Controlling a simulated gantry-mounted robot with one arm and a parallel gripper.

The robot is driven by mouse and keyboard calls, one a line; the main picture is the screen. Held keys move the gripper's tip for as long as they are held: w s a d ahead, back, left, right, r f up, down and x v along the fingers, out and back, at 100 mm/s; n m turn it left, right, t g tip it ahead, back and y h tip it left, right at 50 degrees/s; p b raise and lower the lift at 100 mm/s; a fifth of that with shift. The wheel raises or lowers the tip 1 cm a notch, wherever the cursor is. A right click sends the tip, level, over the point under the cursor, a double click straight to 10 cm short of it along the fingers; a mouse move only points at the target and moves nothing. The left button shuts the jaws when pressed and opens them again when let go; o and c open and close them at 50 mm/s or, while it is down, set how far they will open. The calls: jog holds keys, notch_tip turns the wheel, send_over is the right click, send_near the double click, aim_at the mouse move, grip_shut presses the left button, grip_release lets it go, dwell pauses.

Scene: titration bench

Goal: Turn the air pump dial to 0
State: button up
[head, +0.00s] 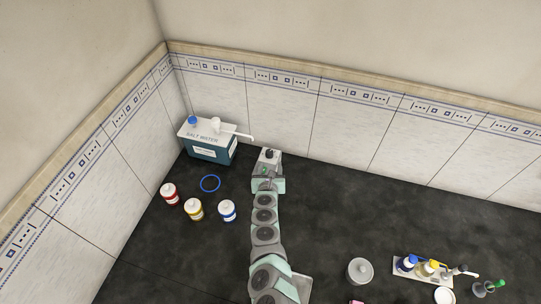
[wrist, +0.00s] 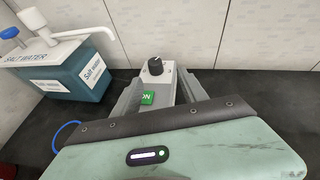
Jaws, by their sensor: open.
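The air pump (wrist: 163,91) is a small light grey box near the back wall, with a black dial (wrist: 155,67) on top and a green ON label (wrist: 147,97) on its near face. A white line shows on the dial, but its setting is too small to read. In the head view, the pump (head: 266,154) is at the far end of my arm. My gripper (wrist: 160,84) is open, with one finger to each side of the pump in the wrist view. I cannot tell whether the fingers touch it. The dial stands between and slightly beyond the fingertips.
A teal salt water tank (head: 209,148) with a white spout stands left of the pump. A blue ring (head: 210,183) and three capped jars, red (head: 169,194), yellow (head: 194,209) and blue (head: 227,211), are nearer. A rack of bottles (head: 423,269) is at right. The bench right of the pump is clear.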

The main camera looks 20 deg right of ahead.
aim_at(269, 153)
jog(key=shift+w+a+r+y, duration=0.1)
jog(key=shift+w+a+y, duration=0.25)
jog(key=shift+w+y, duration=0.05)
jog(key=shift+b+x, duration=1.85)
jog(key=shift+x, duration=0.25)
jog(key=shift+w+d+b, duration=0.35)
jog(key=shift+w+b, duration=0.15)
jog(key=shift+w, duration=0.05)
jog(key=shift+w+d+f+b, duration=0.1)
jog(key=shift+w+f+b, duration=0.25)
jog(key=shift+f, duration=0.2)
jog(key=shift+w+d+f+b, duration=0.15)
jog(key=shift+w+b, duration=0.1)
jog(key=shift+b, duration=0.15)
jog(key=b+x, duration=0.2)
jog(key=shift+w+d+f+b, duration=0.15)
jog(key=shift+w+b, duration=0.15)
jog(key=shift+w, duration=0.05)
jog(key=shift+w+d, duration=0.15)
jog(key=shift+w, duration=0.2)
grip_shut()
